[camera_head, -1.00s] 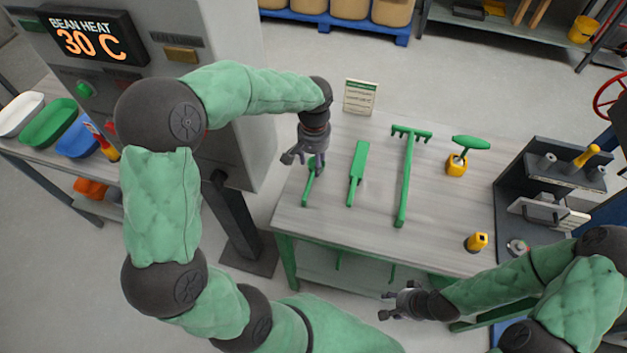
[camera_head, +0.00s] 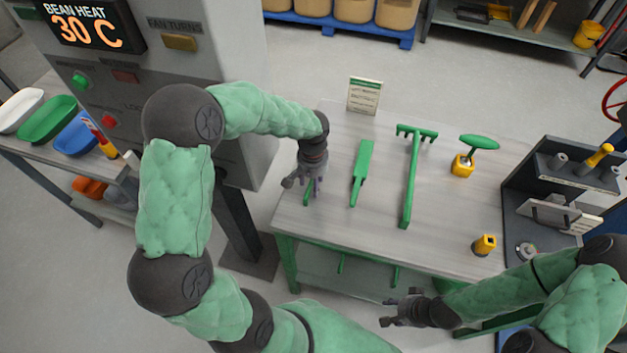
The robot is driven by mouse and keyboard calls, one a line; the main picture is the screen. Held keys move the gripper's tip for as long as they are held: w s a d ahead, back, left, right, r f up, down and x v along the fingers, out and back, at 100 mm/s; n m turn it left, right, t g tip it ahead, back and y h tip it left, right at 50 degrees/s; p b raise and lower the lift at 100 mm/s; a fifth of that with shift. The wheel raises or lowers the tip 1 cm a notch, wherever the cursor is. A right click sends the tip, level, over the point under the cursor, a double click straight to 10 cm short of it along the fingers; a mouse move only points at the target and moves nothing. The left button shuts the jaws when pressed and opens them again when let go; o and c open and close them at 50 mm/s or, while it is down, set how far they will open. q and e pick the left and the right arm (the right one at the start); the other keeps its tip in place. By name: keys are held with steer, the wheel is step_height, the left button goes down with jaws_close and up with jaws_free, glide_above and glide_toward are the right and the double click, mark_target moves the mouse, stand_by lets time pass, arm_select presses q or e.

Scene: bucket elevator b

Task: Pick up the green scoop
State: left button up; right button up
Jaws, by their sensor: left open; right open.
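A green tool, likely the scoop (camera_head: 308,197), lies at the left end of the grey table, mostly hidden under my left gripper; only part of its green handle shows. My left gripper (camera_head: 303,186) is open and points down right over it, with its fingers close to the handle. I cannot tell whether they touch it. My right gripper (camera_head: 390,310) is open and empty, in front of the table's near edge and away from the tools.
The table (camera_head: 345,228) also holds a flat green paddle (camera_head: 362,172), a long green rake (camera_head: 411,180), a green-topped yellow tool (camera_head: 466,158), a small yellow item (camera_head: 484,245) and a sign card (camera_head: 364,96). A dark rack (camera_head: 545,205) stands right. The grey machine (camera_head: 225,90) is close left.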

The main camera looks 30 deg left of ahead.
arm_select(q)
steer(key=shift+f, duration=0.3)
jaws_close()
steer(key=shift+r, duration=0.15)
steer(key=shift+w+r, duration=0.1)
steer(key=shift+r, duration=0.4)
step_height(320, 180, up, 2)
steer(key=shift+r+p, duration=0.1)
steer(key=shift+p, duration=0.4)
steer(key=s+d+r+p, duration=0.3)
steer(key=s+d+r, duration=0.6)
steer(key=d, duration=0.2)
steer(key=shift+r, duration=0.3)
